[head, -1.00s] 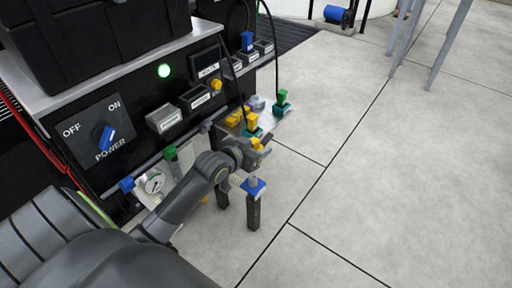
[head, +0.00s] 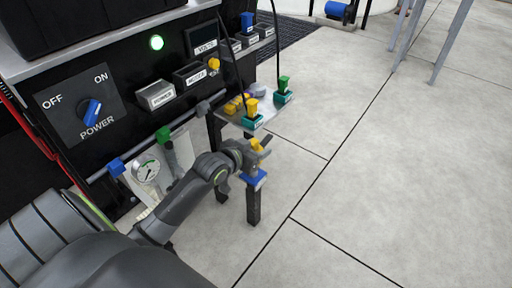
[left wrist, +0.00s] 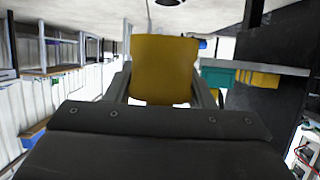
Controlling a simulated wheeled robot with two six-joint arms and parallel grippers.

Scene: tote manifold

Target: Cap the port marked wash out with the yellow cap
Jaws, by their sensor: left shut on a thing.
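My left gripper (head: 262,149) is shut on a yellow cap (left wrist: 165,70), which fills the space between its fingers in the left wrist view. The cap also shows in the head view (head: 255,143). I cannot tell whether the cap touches that fitting. No "wash out" marking is readable, so I cannot tell which port bears it. My right gripper is not in view.
A shelf (head: 268,112) behind the gripper holds a yellow plug (head: 252,107) and a green plug (head: 283,87) in teal bases, with cables. The floor (head: 390,180) at right is clear.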

